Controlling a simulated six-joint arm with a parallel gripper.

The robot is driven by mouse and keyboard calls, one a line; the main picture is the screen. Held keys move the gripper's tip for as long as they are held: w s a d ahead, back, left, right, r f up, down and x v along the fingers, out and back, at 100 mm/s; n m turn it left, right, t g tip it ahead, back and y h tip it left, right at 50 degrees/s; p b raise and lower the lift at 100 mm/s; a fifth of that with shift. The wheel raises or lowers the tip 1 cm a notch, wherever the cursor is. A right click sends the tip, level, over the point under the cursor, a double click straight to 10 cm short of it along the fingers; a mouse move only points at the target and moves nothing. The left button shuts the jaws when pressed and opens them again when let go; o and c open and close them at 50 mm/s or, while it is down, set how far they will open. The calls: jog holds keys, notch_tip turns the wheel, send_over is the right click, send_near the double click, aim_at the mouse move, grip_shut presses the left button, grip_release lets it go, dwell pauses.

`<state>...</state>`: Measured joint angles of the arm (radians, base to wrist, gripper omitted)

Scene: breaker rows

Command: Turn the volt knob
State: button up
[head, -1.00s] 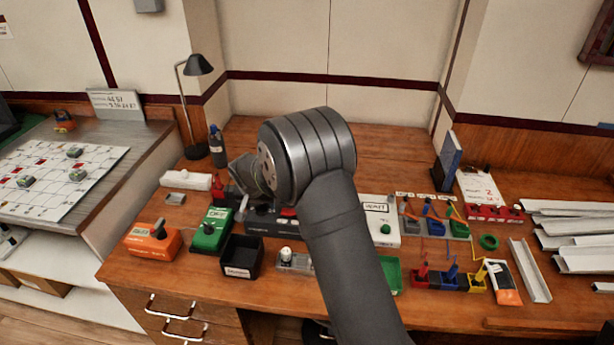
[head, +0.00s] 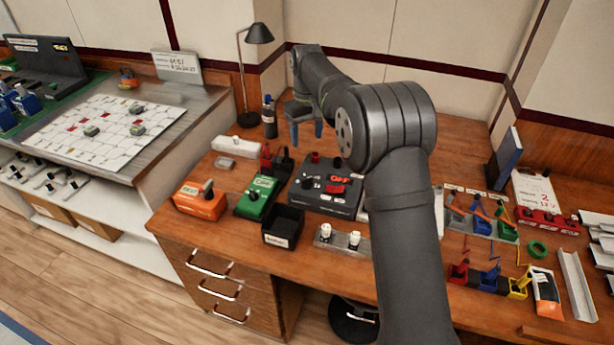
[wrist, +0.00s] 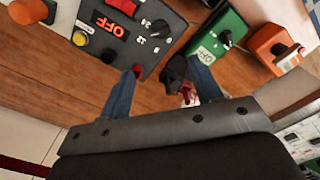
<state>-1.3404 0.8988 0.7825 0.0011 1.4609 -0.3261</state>
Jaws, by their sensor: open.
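The dark power box (head: 328,205) stands on the desk near the middle of the head view, with a lit red OFF display and a red switch. A black knob (head: 308,183) sits on its left part; in the wrist view a black knob (wrist: 160,29) shows beside numbers on the panel. I cannot read a volt label. My gripper (head: 306,132) hangs above the desk behind the box, blue fingers apart and empty. In the wrist view my gripper (wrist: 164,66) is apart from the knob, which lies beyond its fingertips.
A green box (head: 258,196) and an orange box (head: 201,200) stand left of the power box. A black bin (head: 283,238) is in front. A lamp (head: 257,35) and a dark bottle (head: 269,118) stand behind. The back of the desk is mostly clear.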

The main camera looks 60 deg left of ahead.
aim_at(306, 179)
notch_tip(306, 179, down, 16)
jog(key=shift+f, duration=0.1)
dwell(0.4)
jog(key=c, duration=1)
jog(key=shift+m, duration=0.3)
jog(key=m, duration=0.3)
jog(key=shift+s, duration=0.1)
jog(key=shift+m, duration=1.7)
